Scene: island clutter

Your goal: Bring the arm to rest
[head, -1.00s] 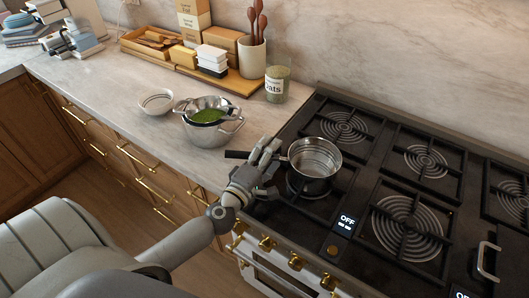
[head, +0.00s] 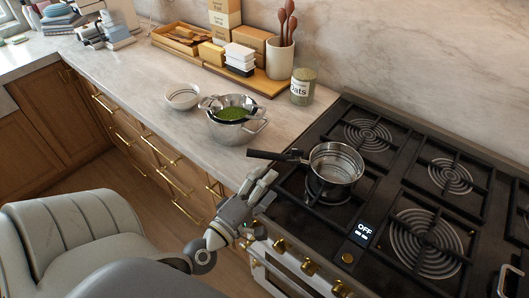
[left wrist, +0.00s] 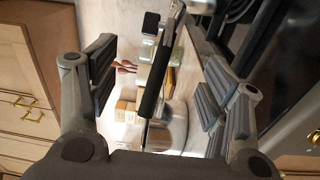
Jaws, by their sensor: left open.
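My left gripper (head: 262,186) is open and empty, just in front of the counter and stove edge. A steel saucepan (head: 336,166) stands on the front left burner of the stove, and its black handle (head: 270,155) points left over the counter. The gripper is below and in front of the handle, apart from it. In the left wrist view the two fingers (left wrist: 160,92) are spread wide, and the black handle (left wrist: 152,85) shows between them, farther off. My right gripper is not in view.
A steel pot with a colander of green food (head: 233,114) and a small white bowl (head: 182,96) stand on the counter (head: 165,118). Behind are an oats jar (head: 302,87), a utensil crock (head: 279,58) and boxes. Stove knobs (head: 279,245) stick out at the front. The floor before the drawers is clear.

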